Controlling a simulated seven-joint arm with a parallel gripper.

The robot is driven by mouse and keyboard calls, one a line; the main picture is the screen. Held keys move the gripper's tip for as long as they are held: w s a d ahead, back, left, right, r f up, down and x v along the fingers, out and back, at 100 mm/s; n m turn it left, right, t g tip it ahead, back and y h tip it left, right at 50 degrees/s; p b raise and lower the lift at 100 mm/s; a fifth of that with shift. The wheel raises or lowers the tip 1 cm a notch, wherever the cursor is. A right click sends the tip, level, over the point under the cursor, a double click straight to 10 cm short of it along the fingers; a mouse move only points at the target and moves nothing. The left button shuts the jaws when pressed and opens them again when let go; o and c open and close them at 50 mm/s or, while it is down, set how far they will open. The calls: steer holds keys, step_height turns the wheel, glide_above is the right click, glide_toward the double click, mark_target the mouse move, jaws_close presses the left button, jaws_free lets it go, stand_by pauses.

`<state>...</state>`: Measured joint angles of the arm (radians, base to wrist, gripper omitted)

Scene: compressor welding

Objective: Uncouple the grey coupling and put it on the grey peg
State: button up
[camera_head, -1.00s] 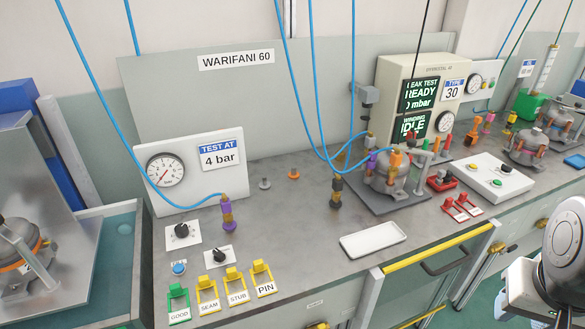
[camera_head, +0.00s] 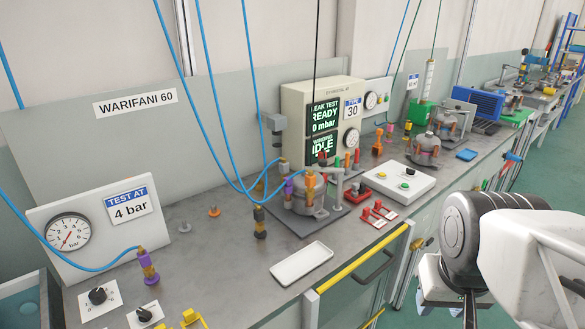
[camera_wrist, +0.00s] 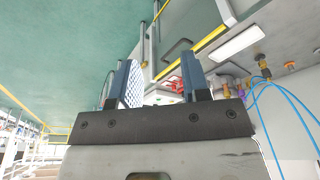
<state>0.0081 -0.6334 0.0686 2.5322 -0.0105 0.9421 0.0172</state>
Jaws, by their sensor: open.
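My gripper (camera_wrist: 161,82) is open in the wrist view, with nothing between its two blue-grey fingers. In the head view my arm end is at the lower right, in front of the bench and well apart from the couplings. A dark grey coupling with a brass top (camera_head: 259,221) stands upright left of the compressor (camera_head: 311,194), with a blue hose above it. Whether this is the grey coupling I cannot tell for sure. A short grey peg (camera_head: 185,227) stands bare on the bench, left of a similar orange peg (camera_head: 214,211).
A white tray (camera_head: 302,263) lies at the bench front. Blue hoses (camera_head: 222,130) cross above the bench. A yellow-edged handle (camera_head: 364,258) runs along the bench front. Bench around the pegs is clear.

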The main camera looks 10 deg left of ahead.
steer(key=shift+o, duration=0.3)
steer(key=shift+o, duration=1.9)
steer(key=shift+w+a+r, duration=0.1)
steer(key=shift+w+r, duration=0.2)
steer(key=shift+w, duration=0.1)
steer(key=w+a+r+n, duration=0.2)
steer(key=w+r, duration=0.1)
steer(key=w, duration=0.5)
steer(key=w+a+r+n, duration=0.2)
steer(key=w+r, duration=0.1)
steer(key=w, duration=0.5)
steer(key=n+g, duration=0.3)
steer(key=n, duration=0.9)
glide_above(285, 159)
step_height(285, 159, down, 9)
steer(key=shift+f, duration=0.1)
steer(key=shift+w+a+f, duration=0.1)
steer(key=shift+w+a, duration=0.1)
steer(key=shift+f, duration=0.1)
